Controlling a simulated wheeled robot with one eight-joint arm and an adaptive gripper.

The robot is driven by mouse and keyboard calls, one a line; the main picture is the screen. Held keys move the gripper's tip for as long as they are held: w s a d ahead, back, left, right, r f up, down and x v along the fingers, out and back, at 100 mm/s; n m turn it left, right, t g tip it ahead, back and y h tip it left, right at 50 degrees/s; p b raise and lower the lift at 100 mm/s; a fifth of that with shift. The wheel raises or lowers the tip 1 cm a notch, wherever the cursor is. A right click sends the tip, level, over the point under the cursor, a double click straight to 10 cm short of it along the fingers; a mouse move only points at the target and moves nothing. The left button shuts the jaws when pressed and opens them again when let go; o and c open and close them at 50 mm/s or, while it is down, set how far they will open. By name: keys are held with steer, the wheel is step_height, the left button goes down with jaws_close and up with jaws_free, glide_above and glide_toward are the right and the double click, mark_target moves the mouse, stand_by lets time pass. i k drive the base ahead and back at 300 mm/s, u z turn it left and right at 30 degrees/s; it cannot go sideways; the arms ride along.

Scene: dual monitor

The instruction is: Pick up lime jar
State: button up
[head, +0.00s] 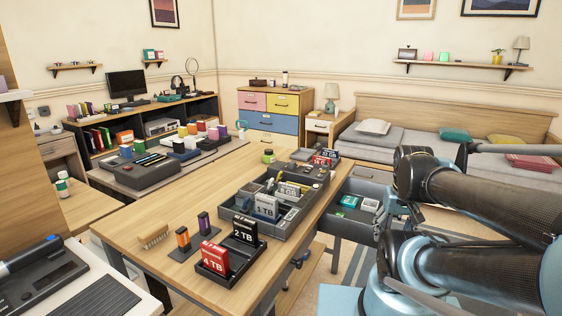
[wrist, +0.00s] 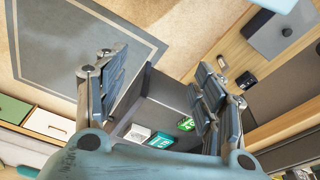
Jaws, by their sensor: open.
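The lime jar (head: 268,156) is a small yellow-green jar with a darker lid. It stands upright on the wooden desk (head: 150,213), near the far edge, left of the dark trays in the head view. I cannot make it out in the wrist view. My gripper (wrist: 160,78) is open in the wrist view, with nothing between its two dark, jointed fingers. It points down over the floor and an open drawer.
Dark trays (head: 240,223) with drive boxes crowd the desk's right side. An open drawer (head: 345,223) juts out there; its green box (wrist: 160,141) shows below my fingers. A brush (head: 154,237) lies at the near left. The desk's middle left is clear.

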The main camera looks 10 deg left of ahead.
mark_target(272, 159)
steer(key=k, duration=1)
steer(key=z, duration=0.5)
steer(key=i, duration=1.45)
steer(key=u, duration=1.15)
